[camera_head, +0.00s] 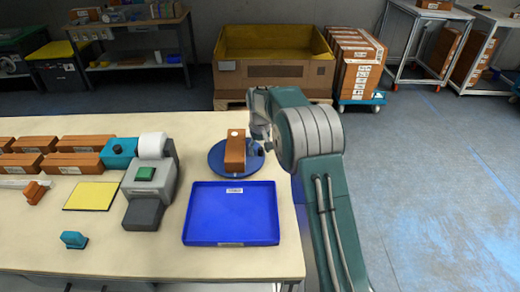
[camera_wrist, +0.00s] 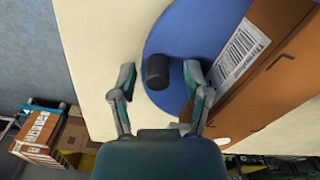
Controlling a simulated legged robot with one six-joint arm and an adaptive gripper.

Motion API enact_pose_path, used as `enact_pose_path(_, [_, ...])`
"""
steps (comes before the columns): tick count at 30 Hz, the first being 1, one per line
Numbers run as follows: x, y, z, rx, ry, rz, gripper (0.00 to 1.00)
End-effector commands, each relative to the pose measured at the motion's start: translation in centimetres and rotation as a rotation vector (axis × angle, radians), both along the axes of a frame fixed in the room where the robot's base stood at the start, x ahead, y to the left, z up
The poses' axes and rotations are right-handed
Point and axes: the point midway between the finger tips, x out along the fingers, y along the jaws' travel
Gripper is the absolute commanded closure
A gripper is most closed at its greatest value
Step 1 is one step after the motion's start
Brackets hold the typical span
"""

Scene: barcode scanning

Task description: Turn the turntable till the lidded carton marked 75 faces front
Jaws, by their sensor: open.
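A blue round turntable (camera_head: 217,166) sits on the table behind the blue tray. A brown carton (camera_head: 235,154) stands on it, with a white mark at its top; no number 75 can be read. In the wrist view the turntable (camera_wrist: 180,40) carries a dark knob (camera_wrist: 157,71) near its rim, and the carton (camera_wrist: 285,70) shows a white barcode label (camera_wrist: 240,52). My gripper (camera_wrist: 160,76) is open, its fingers on either side of the knob with gaps visible. In the head view my gripper (camera_head: 259,150) is at the turntable's right edge, partly hidden by my arm.
The blue tray (camera_head: 205,239) lies in front of the turntable. A grey device (camera_head: 147,190) with a green button and white roll stands left, beside a yellow pad (camera_head: 91,193). Several brown cartons (camera_head: 82,144) lie at far left. A large crate (camera_head: 245,74) stands behind the table.

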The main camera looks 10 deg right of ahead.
Motion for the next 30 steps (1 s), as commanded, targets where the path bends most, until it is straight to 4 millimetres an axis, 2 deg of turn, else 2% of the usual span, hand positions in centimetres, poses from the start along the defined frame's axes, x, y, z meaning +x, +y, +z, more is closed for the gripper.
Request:
enact_pose_path(1, [0.0,0.0,0.0,0.0,0.0,0.0,0.39])
enact_pose_path(2, [0.0,0.0,0.0,0.0,0.0,0.0,0.52])
enact_pose_path(3, [0.0,0.0,0.0,0.0,0.0,0.0,0.7])
enact_pose_path(5, [0.0,0.0,0.0,0.0,0.0,0.0,0.96])
enact_pose_path(6, [0.0,0.0,0.0,0.0,0.0,0.0,1.0])
enact_pose_path(20, [-0.2,0.1,0.0,0.0,0.002,-0.026,1.0])
enact_pose_path(30, [-1.3,0.4,-0.1,-0.001,0.004,-0.149,1.0])
